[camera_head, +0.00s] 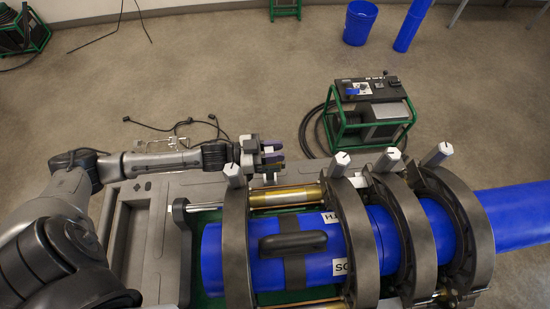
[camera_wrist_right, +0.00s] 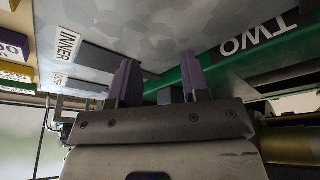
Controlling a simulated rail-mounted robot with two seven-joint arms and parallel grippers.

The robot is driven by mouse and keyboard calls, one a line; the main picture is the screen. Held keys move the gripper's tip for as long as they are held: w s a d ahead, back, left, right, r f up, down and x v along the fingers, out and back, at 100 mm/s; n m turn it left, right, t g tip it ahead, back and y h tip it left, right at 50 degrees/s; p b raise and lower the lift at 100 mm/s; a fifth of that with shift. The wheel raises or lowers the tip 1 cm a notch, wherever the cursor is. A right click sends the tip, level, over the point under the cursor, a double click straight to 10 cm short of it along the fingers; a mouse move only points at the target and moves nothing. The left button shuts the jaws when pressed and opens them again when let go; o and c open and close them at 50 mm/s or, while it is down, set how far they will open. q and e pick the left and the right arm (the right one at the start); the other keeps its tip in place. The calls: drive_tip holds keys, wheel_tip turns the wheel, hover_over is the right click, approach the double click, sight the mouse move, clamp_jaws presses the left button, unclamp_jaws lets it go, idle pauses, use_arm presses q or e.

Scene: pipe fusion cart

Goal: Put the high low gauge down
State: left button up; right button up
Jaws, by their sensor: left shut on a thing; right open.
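My left gripper (camera_head: 272,153) is at the end of the arm that comes in from the left in the head view. The right gripper is not seen in the head view.
A blue pipe (camera_head: 225,262) lies in the cart's clamp rings (camera_head: 236,240). A grey tray (camera_head: 152,215) is on the cart's left side. A green-framed power unit (camera_head: 372,112) stands beyond the cart. The right wrist view shows a grey panel (camera_wrist_right: 165,25) with labels and a green bar (camera_wrist_right: 225,67).

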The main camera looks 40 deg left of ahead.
use_arm(q)
drive_tip(key=shift+f, duration=1.9)
use_arm(e)
drive_tip(key=shift+f, duration=0.2)
use_arm(q)
drive_tip(key=shift+f, duration=0.1)
use_arm(e)
drive_tip(key=shift+a, duration=0.1)
use_arm(q)
drive_tip(key=o, duration=0.9)
drive_tip(key=shift+o, duration=0.2)
drive_tip(key=shift+s+a, duration=0.1)
drive_tip(key=v, duration=1.1)
drive_tip(key=shift+s+a, duration=0.25)
use_arm(e)
drive_tip(key=shift+r, duration=0.45)
